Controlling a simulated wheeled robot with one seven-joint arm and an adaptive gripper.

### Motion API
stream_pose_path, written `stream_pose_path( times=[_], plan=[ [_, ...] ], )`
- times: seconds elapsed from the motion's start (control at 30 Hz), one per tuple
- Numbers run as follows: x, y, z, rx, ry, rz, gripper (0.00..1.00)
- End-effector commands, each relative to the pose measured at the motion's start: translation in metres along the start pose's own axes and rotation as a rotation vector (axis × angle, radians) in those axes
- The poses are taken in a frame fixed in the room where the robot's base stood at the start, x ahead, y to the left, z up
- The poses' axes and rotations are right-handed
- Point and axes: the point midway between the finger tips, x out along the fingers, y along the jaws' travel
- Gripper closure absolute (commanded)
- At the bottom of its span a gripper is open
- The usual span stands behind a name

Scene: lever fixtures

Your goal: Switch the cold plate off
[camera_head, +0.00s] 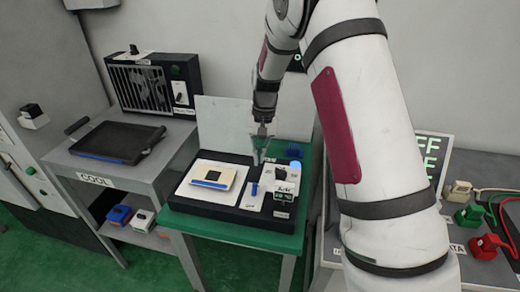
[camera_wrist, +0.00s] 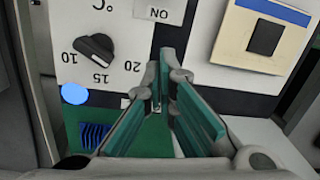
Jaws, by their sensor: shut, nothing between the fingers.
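The cold plate (camera_head: 230,215) is a black unit on a green-topped table. It carries a white plate and a pale yellow block with a dark centre (camera_head: 214,179); this block also shows in the wrist view (camera_wrist: 262,40). A small blue switch lever (camera_head: 254,189) stands on its light control panel. An upside-down ON label (camera_wrist: 160,12) shows in the wrist view; the lever is not clear there. A black dial (camera_wrist: 95,47) and a lit blue lamp (camera_wrist: 74,94) are on the panel. My gripper (camera_head: 262,146) is shut and empty, above the panel's rear edge, apart from the lever.
A blue finned part (camera_head: 292,152) is behind the lamp. Left is a grey bench with a dark tray (camera_head: 117,140), a COOL label and a black grilled unit (camera_head: 150,88). My arm covers the space between.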

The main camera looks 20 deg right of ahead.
Motion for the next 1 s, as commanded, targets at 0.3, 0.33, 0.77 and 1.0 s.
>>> stream_pose_path(
  times=[0.3, 0.33, 0.77, 1.0],
  plan=[
    [0.053, 0.0, 0.006, -0.001, 0.0, 0.0, 1.0],
    [0.049, 0.0, 0.012, -0.001, 0.001, 0.0, 1.0],
    [0.041, 0.0, 0.038, 0.0, 0.001, 0.0, 1.0],
    [0.041, 0.0, 0.038, 0.0, 0.001, 0.0, 1.0]
  ],
)
